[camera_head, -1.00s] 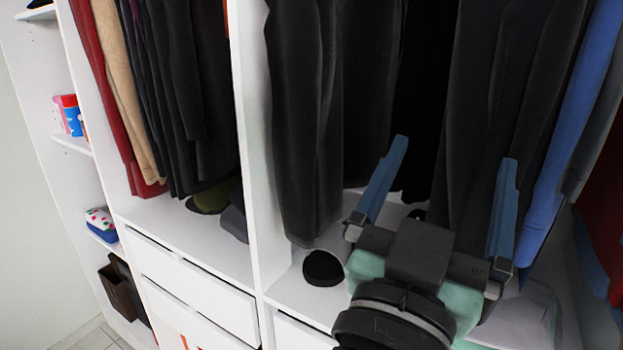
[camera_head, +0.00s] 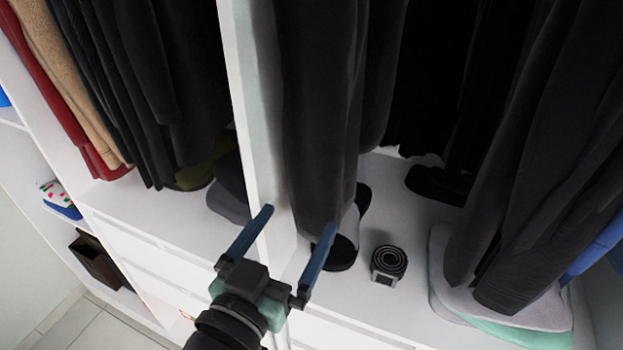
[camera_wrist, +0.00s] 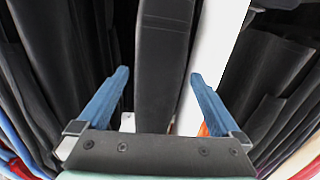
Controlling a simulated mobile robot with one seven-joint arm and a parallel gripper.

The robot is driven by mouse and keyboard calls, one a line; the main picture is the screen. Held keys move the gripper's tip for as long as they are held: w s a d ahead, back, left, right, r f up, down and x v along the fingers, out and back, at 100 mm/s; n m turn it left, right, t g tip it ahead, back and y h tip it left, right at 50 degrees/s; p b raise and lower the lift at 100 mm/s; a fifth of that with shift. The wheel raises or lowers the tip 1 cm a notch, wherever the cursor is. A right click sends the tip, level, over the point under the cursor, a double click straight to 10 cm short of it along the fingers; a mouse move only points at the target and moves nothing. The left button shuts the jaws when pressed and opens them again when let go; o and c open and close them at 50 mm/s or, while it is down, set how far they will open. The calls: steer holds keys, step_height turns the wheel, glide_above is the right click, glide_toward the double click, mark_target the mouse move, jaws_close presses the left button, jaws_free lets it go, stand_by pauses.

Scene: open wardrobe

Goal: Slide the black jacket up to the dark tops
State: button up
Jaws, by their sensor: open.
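My gripper (camera_head: 299,220) is open, low in front of the white divider, its blue fingers pointing into the wardrobe. In the head view, a long black garment (camera_head: 318,110) hangs just right of the divider, probably the black jacket. In the wrist view, a dark garment edge (camera_wrist: 163,60) lies between the spread fingers (camera_wrist: 158,75), with the divider beside it; I see no grip on it. More dark garments hang in the same bay, in the middle (camera_head: 432,75) and at the right (camera_head: 545,150). Which of these are the dark tops is not clear. The rail and hangers are out of view.
The white divider (camera_head: 250,120) separates this bay from the left one, which holds dark, beige and red clothes. A rolled belt (camera_head: 389,262), dark shoes (camera_head: 440,186) and folded cloths (camera_head: 470,290) lie on the bay floor. Blue clothing (camera_head: 598,245) hangs at far right.

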mark_target(311, 199)
steer(key=p+x, duration=0.3)
steer(key=x, duration=0.6)
steer(key=shift+w, duration=0.2)
jaws_close()
steer(key=s+d+p, duration=0.3)
steer(key=d+p, duration=0.2)
steer(key=d, duration=0.6)
steer(key=shift+s+d, duration=0.25)
steer(key=shift+s, duration=0.1)
stand_by(0.4)
jaws_free()
